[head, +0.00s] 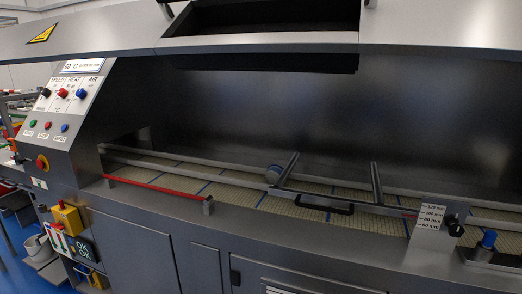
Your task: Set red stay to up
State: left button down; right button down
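The red stay (158,188) is a thin red bar at the front edge of the conveyor, left of the middle in the head view. It lies down, nearly level along the edge. Its right end meets a small grey bracket (208,204); its left end is by the conveyor's left end. I cannot tell which end is the hinge. Neither of my grippers shows in this view.
A grey machine with a raised hood (260,44) surrounds the beige conveyor belt (225,192). A frame with a black handle (312,202) lies across the belt. A control panel (62,100) with knobs stands at the left. The belt behind the stay is clear.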

aim_at(207, 201)
jog(key=i+j+u, duration=0.2)
jog(key=i+u, duration=0.65)
jog(key=k+j+z, duration=0.1)
jog(key=z, duration=0.15)
jog(key=k+j+z, duration=0.25)
jog(key=i+l, duration=0.05)
jog(key=i, duration=0.05)
